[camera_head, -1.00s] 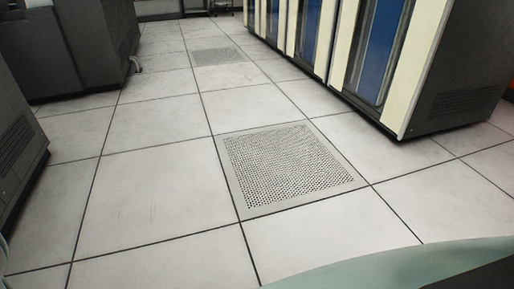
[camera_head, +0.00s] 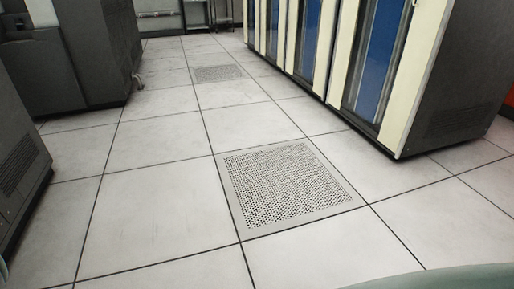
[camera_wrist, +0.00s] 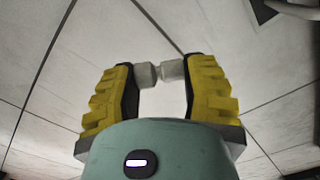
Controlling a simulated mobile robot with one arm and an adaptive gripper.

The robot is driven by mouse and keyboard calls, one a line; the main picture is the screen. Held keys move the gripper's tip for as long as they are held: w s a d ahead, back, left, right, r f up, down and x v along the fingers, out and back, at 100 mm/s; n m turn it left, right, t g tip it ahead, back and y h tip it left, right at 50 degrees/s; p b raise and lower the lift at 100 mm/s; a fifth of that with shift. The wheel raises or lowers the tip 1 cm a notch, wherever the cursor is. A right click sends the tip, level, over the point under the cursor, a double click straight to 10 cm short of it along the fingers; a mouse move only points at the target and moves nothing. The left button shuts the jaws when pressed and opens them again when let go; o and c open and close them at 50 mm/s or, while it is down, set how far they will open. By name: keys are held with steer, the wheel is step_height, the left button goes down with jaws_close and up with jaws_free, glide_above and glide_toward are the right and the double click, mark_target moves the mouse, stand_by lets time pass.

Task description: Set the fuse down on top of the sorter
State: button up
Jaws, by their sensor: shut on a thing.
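My gripper (camera_wrist: 160,88) has two yellow fingers and shows in the wrist view. It is shut on a small pale grey piece, the fuse (camera_wrist: 146,75), which spans the gap between the fingertips. The fuse shows as two short blunt ends with a narrow gap or thin middle between them. It is held clear above the floor. The gripper and fuse do not show in the head view. I cannot tell which of the machines, if any, is the sorter.
Tall cabinets with blue and cream panels (camera_head: 366,75) stand at the right. A dark grey machine (camera_head: 95,50) stands at the back left, and another grey cabinet (camera_head: 22,160) at the near left. The tiled floor (camera_head: 150,210) between them is open, with perforated tiles (camera_head: 285,185).

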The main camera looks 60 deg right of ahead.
steer(key=shift+w+r, duration=0.55)
steer(key=shift+r, duration=0.05)
steer(key=shift+w+d+r+p, duration=0.1)
steer(key=shift+w+r+p, duration=0.15)
steer(key=shift+r+p, duration=0.25)
steer(key=shift+w+d+r+n+p, duration=1.4)
steer(key=shift+w+d+r+p, duration=1.5)
steer(key=shift+r+p, duration=5)
steer(key=shift+w+d+r+n+p, duration=1.55)
steer(key=shift+w+r+p, duration=2.35)
steer(key=shift+r, duration=8)
steer(key=shift+w+d+r+n+p, duration=1.25)
steer(key=shift+w+d+r+p, duration=1.8)
steer(key=shift+r+p, duration=4.75)
steer(key=d+r+n+p, duration=0.3)
steer(key=r+p, duration=0.5)
steer(key=r, duration=0.8)
steer(key=d+r+n+p, duration=0.1)
steer(key=d+r+p, duration=0.55)
steer(key=r, duration=0.85)
steer(key=d+r+n+p, duration=0.25)
steer(key=r+p, duration=0.75)
steer(key=r, duration=0.6)
step_height(320, 180, up, 35)
steer(key=p, duration=3.5)
steer(key=shift+d+r+m, duration=0.15)
steer(key=shift+d+m, duration=0.1)
steer(key=shift+m, duration=0.1)
